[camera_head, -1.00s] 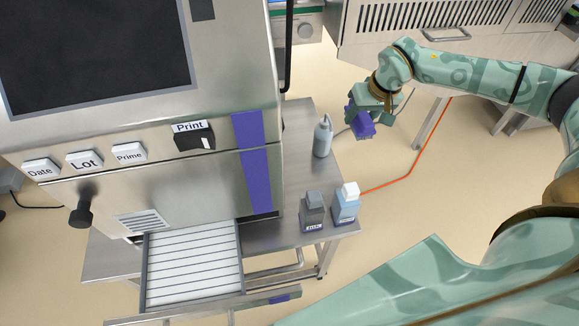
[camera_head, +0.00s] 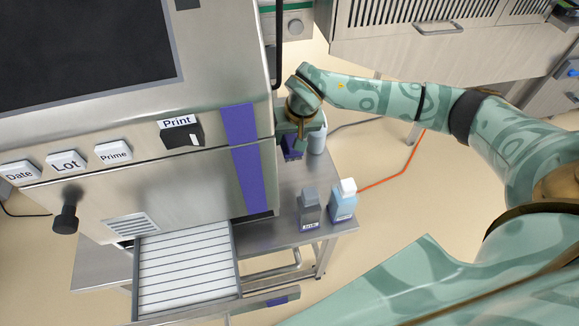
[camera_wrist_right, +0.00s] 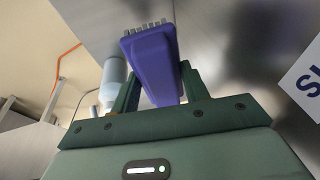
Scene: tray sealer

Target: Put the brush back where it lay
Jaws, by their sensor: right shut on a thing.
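The brush has a purple body with short pale bristles and shows in the right wrist view (camera_wrist_right: 152,62). My right gripper (camera_wrist_right: 160,88) is shut on it, with a green finger on each side. In the head view the purple brush (camera_head: 292,148) shows below my right gripper (camera_head: 294,138), close beside the machine's right side and the grey spray bottle (camera_head: 317,140). The bristle end points away from the gripper. I cannot tell whether the brush touches the steel table (camera_head: 285,190). My left gripper is out of view.
A dark grey bottle (camera_head: 310,210) and a light blue bottle with a white cap (camera_head: 343,204) stand near the table's front right corner. The tray sealer (camera_head: 190,180) fills the left, with its slatted drawer (camera_head: 185,270) out. An orange cable (camera_head: 390,180) runs over the floor.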

